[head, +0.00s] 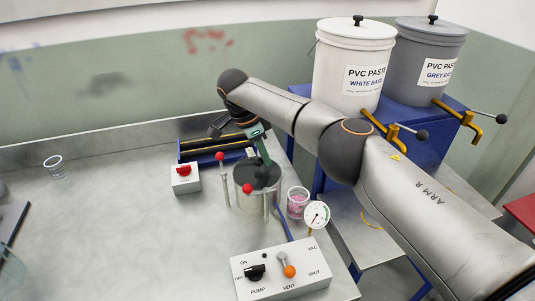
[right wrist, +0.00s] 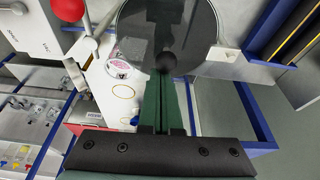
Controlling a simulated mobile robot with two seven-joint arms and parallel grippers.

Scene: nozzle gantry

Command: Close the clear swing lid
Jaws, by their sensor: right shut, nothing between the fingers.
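The clear swing lid (right wrist: 195,35) shows in the right wrist view as a round, smoky see-through disc with a dark knob (right wrist: 165,62). In the head view a dark disc (head: 257,178) lies across the top of the clear round chamber (head: 245,203); I cannot tell whether it is fully seated. My right gripper (head: 264,160) points down at this disc from above. Its green fingers (right wrist: 165,85) are shut with nothing between them, their tips at or close to the knob; contact is unclear. My left gripper is not in view.
Red-knobbed levers (head: 221,172) stand beside the chamber. A pump control box (head: 282,270), a gauge (head: 317,215) and a pink-filled cup (head: 297,202) are in front and right. A red-switch box (head: 185,179) stands left. Paste buckets (head: 352,65) are behind. The left bench is mostly clear.

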